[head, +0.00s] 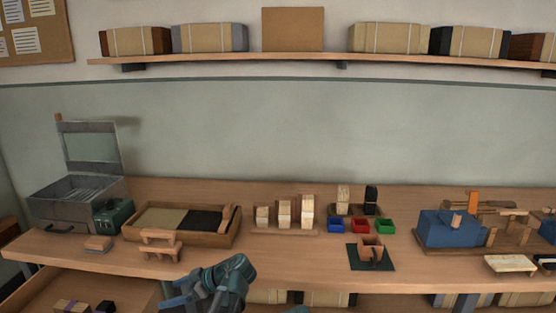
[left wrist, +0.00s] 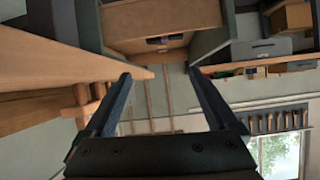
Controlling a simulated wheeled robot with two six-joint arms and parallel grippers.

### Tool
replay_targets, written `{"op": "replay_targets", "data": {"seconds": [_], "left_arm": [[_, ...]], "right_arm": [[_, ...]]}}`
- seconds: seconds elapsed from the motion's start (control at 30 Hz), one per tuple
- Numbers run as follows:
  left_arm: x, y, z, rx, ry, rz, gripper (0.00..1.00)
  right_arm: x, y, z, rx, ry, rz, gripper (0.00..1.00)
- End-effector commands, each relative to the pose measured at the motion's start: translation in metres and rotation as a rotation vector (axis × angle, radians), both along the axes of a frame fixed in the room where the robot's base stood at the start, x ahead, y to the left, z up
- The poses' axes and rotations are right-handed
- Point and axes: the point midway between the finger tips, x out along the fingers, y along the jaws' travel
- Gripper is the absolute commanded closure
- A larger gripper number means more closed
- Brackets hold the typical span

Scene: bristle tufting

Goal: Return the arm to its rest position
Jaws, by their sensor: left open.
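My left arm (head: 210,288) rises from the bottom edge of the head view, in front of the bench's front edge, and is dark teal. In the left wrist view my left gripper (left wrist: 160,74) shows two dark fingers spread wide apart. Nothing is between them; only background furniture and wall show beyond. My right gripper is not in view.
A wooden bench (head: 300,265) spans the head view. On it stand a grey metal box (head: 75,203), a divided tray (head: 232,232), wooden blocks, coloured bins (head: 362,226) and a blue fixture (head: 445,230). An open drawer (head: 110,285) sits lower left.

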Motion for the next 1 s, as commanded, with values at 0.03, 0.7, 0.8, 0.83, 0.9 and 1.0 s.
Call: {"op": "replay_targets", "data": {"seconds": [0.03,0.7,0.8,0.83,0.9,1.0], "left_arm": [[-0.003,-0.002,-0.006,-0.012,0.020,-0.013,0.08],[-0.079,-0.103,-0.131,-0.376,0.641,-0.575,0.08],[-0.101,-0.132,-0.156,-0.455,0.777,-0.764,0.08],[-0.106,-0.140,-0.162,-0.475,0.810,-0.816,0.08],[-0.119,-0.155,-0.173,-0.512,0.876,-0.927,0.08],[-0.134,-0.175,-0.186,-0.553,0.949,-1.070,0.08]], "right_arm": [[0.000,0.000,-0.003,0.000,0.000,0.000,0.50],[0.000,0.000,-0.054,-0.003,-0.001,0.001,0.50],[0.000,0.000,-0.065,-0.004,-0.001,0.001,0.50],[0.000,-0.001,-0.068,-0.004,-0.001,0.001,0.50],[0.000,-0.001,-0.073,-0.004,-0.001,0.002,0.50],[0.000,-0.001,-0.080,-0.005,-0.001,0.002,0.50]]}}
